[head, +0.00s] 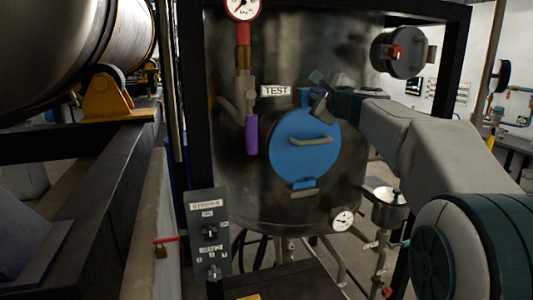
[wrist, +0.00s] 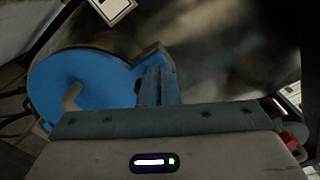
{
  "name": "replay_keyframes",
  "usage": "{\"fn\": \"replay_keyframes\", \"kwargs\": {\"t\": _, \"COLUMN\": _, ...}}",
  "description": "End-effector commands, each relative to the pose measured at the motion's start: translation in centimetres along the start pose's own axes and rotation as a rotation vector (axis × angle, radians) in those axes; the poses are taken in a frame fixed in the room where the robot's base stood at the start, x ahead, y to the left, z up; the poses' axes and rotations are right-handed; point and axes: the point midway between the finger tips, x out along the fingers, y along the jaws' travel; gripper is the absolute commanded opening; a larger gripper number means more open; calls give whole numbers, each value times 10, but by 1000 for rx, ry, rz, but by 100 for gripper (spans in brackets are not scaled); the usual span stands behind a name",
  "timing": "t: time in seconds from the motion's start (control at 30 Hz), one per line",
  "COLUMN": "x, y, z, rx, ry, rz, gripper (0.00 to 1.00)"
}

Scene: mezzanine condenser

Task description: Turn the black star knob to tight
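A round blue hatch (head: 305,145) with a bar handle is on the dark metal tank, below the TEST label. It also shows in the wrist view (wrist: 62,80). My gripper (head: 318,92) is at the hatch's upper edge, reaching in from the right. In the wrist view my gripper (wrist: 157,82) is in front of the blue lug at the hatch's rim. No black star knob can be made out clearly; the gripper covers the place at the hatch's top. I cannot tell whether the fingers touch or hold anything, or how far apart they are.
A pressure gauge (head: 242,6) and a pipe with a purple sleeve (head: 252,135) stand left of the hatch. A control panel (head: 208,235) with small black knobs is at lower left. A second gauge (head: 343,219) is below right. A dark frame post flanks the tank's left side.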

Motion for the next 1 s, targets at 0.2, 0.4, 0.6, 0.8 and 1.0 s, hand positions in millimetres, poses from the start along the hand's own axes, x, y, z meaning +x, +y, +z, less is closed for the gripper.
{"fn": "replay_keyframes", "kwargs": {"t": 0.2, "x": -1, "y": -2, "z": -7, "rx": -1, "ry": 13, "rz": -4, "gripper": 0}}
{"fn": "replay_keyframes", "kwargs": {"t": 0.4, "x": -1, "y": -2, "z": -8, "rx": -2, "ry": 15, "rz": -4, "gripper": 0}}
{"fn": "replay_keyframes", "kwargs": {"t": 0.6, "x": -1, "y": -4, "z": -5, "rx": -3, "ry": 16, "rz": -4, "gripper": 0}}
{"fn": "replay_keyframes", "kwargs": {"t": 0.8, "x": -2, "y": -5, "z": 1, "rx": -1, "ry": 11, "rz": -4, "gripper": 0}}
{"fn": "replay_keyframes", "kwargs": {"t": 1.0, "x": -23, "y": -2, "z": 5, "rx": -3, "ry": 4, "rz": -1, "gripper": 0}}
